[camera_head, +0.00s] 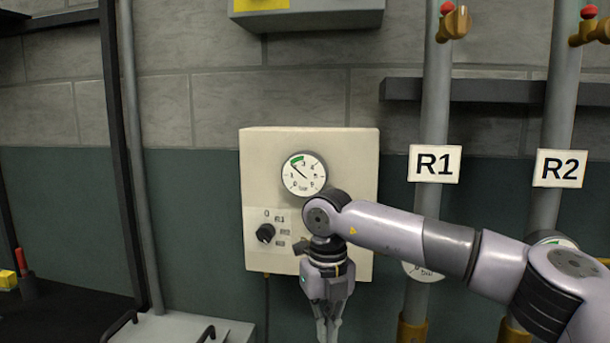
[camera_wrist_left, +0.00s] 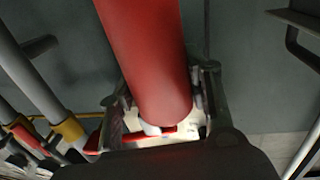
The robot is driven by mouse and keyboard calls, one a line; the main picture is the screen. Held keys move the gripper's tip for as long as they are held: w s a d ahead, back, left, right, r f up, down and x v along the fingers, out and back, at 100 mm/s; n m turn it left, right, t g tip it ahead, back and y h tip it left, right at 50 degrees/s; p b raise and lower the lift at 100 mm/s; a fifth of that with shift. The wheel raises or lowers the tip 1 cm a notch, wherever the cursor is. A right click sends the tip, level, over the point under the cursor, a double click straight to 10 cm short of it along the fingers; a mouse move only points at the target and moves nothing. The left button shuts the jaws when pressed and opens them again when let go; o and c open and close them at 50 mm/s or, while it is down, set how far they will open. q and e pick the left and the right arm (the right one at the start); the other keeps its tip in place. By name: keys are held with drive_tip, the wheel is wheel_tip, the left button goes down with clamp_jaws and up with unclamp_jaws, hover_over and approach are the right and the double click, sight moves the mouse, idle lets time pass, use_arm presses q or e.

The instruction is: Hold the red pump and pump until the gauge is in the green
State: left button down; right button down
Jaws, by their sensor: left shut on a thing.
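The red pump (camera_wrist_left: 150,60) is a thick red cylinder in the left wrist view, running down from the top edge. My left gripper (camera_wrist_left: 160,108) has its fingers on both sides of the cylinder and is shut on it. The left gripper and the pump are not in the head view. A round white gauge (camera_head: 304,174) with a green arc sits on the beige wall panel. Its needle points to the upper left, close to the arc; I cannot tell if it is inside. My right gripper (camera_head: 329,318) points down before the panel, its tips cut off.
The beige panel (camera_head: 253,150) has a dark selector knob (camera_head: 265,233). Vertical pipes labelled R1 (camera_head: 434,163) and R2 (camera_head: 559,168) stand at the right. A dark rack post (camera_head: 115,120) and a dark surface stand at the left.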

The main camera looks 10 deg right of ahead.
drive_tip(key=shift+r, duration=0.9)
drive_tip(key=shift+f, duration=2.9)
drive_tip(key=shift+f, duration=0.1)
drive_tip(key=shift+f, duration=2.2)
drive_tip(key=shift+r, duration=4.35)
use_arm(q)
drive_tip(key=c, duration=0.8)
unclamp_jaws()
drive_tip(key=shift+o, duration=0.2)
